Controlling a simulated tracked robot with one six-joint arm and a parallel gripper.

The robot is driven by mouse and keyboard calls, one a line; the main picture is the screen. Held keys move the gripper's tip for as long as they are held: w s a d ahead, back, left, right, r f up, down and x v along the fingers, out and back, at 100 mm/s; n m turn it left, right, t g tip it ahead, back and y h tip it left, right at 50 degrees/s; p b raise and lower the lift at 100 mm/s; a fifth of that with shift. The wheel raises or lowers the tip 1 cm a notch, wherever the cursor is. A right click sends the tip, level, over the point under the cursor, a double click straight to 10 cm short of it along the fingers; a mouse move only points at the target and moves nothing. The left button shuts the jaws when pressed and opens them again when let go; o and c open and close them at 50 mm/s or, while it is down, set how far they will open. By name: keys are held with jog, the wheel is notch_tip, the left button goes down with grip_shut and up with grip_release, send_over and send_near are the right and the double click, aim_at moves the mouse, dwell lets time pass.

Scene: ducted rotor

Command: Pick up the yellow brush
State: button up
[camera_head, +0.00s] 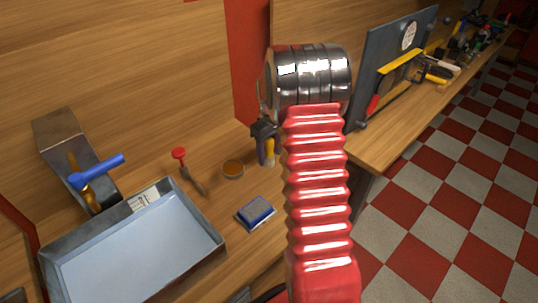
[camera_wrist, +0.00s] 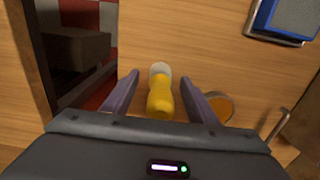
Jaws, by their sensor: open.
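The yellow brush (camera_wrist: 160,99) is in the wrist view, between the two purple fingers of my gripper (camera_wrist: 160,77). It has a yellow body and a pale, rounded far end. A gap shows between the brush and each finger, so my gripper is open and not holding it. In the head view my gripper (camera_head: 268,160) points down over the wooden bench, just left of my red arm. A bit of the yellow brush (camera_head: 270,152) shows between its fingers, and the rest is hidden there. I cannot tell the exact height of the fingers above the bench.
A round orange-topped tin (camera_head: 233,170) stands left of my gripper. A blue block in a small tray (camera_head: 256,212), a red-topped tool (camera_head: 180,154) and a large metal tray (camera_head: 130,258) are further off. The wooden bench (camera_wrist: 210,40) ends at a gap on the wrist view's left.

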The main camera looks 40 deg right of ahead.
jog(key=shift+f, duration=0.9)
jog(key=shift+c, duration=0.3)
jog(key=c, duration=1.1)
jog(key=shift+r, duration=0.15)
notch_tip(320, 180, up, 10)
jog(key=shift+f, duration=0.1)
